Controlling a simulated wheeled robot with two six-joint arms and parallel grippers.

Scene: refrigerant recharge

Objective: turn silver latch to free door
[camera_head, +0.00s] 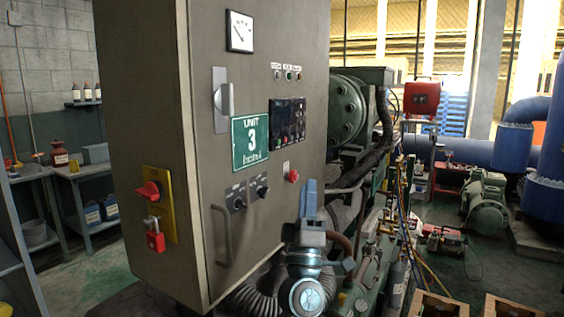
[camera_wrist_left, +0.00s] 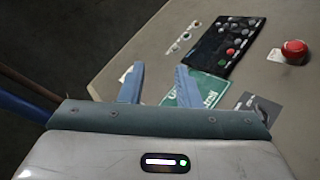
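The silver latch (camera_head: 225,100) is an upright handle on a pale plate, on the front of the grey cabinet door (camera_head: 270,60). It sits left of the display panel and above the green UNIT 3 sign (camera_head: 250,141). My left gripper (camera_head: 311,184) is in front of the door's lower right edge, below and right of the latch, and apart from it. In the left wrist view its two blue fingers (camera_wrist_left: 160,68) stand apart with nothing held between them. I cannot make out the latch in that view. My right gripper is in neither view.
The door also carries a red button (camera_head: 293,175), dark knobs (camera_head: 262,191) and a lower pull handle (camera_head: 222,236). A red rotary switch (camera_head: 148,191) with a red padlock (camera_head: 155,240) is on the cabinet's left side. Pipes and machinery crowd the right.

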